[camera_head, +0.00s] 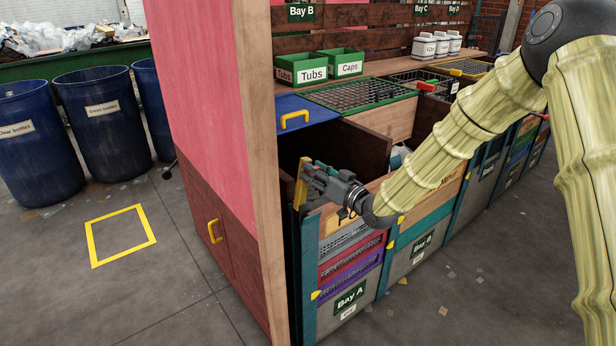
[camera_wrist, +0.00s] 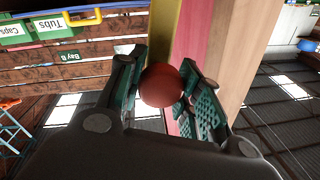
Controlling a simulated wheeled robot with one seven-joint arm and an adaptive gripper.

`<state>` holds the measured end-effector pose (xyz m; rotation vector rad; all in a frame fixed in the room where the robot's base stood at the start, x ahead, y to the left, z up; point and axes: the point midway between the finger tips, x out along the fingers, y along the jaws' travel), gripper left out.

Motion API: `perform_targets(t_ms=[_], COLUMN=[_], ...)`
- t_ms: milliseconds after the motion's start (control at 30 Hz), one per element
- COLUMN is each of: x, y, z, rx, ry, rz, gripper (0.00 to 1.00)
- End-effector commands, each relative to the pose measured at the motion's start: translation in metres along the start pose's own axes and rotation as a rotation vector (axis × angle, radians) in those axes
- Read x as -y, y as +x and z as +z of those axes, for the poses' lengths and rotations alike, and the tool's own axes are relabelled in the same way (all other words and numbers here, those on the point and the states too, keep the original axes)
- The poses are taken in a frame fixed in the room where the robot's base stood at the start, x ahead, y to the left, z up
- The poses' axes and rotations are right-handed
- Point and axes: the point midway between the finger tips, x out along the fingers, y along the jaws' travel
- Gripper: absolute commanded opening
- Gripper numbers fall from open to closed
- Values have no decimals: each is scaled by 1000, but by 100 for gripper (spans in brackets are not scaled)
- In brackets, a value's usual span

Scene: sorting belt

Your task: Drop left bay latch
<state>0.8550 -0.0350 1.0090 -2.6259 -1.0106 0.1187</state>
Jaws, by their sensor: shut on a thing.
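A yellow upright bar (camera_head: 301,182), apparently the latch, stands at the front left corner of the left bay, Bay A (camera_head: 350,297), beside the pink panel. My gripper (camera_head: 310,182) reaches in from the right at this bar. In the wrist view my gripper (camera_wrist: 163,90) is shut on a red-brown ball knob (camera_wrist: 160,86), with a finger on each side. A yellow strip (camera_wrist: 190,20) shows behind the knob. The knob is hidden in the head view, and how it joins the bar cannot be seen.
The pink panel (camera_head: 205,100) with its wooden edge stands close left of my gripper. An open dark compartment (camera_head: 345,143) lies behind it. Green tubs (camera_head: 312,67) sit on the shelf. Blue barrels (camera_head: 100,120) and a yellow floor square (camera_head: 120,209) are at the left.

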Motion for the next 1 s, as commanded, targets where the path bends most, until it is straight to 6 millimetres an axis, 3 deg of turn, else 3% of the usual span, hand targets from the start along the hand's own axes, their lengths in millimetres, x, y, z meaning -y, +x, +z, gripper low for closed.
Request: perform_targets(t_ms=[467, 1000], x=[-65, -125], y=[-7, -14], z=[3, 38], rx=[-58, -116], ry=[449, 956], rz=[4, 5], gripper=[0, 0])
